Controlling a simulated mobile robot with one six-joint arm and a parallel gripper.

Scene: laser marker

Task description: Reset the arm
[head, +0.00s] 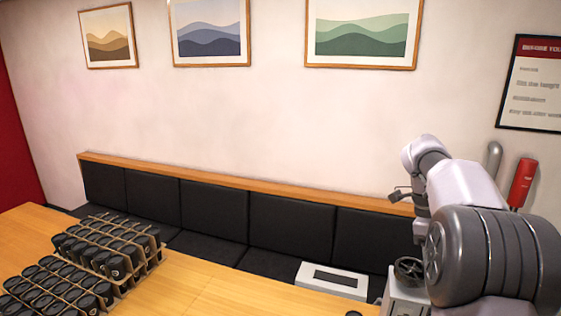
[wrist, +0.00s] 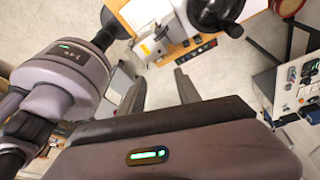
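My arm (head: 480,230) stands at the right of the head view, folded upward in front of the bench. In the wrist view my gripper (wrist: 159,78) shows two dark fingers that stand well apart. Only pale floor shows between them, and nothing is held. In the head view the gripper's fingers cannot be made out clearly.
A wooden table (head: 215,290) carries racks of dark cylinders (head: 110,245) at the left. A white box (head: 332,279) and a machine with a black handwheel (head: 409,270) stand near my arm. A black padded bench (head: 290,230) lines the wall. An equipment cart (wrist: 290,85) stands right in the wrist view.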

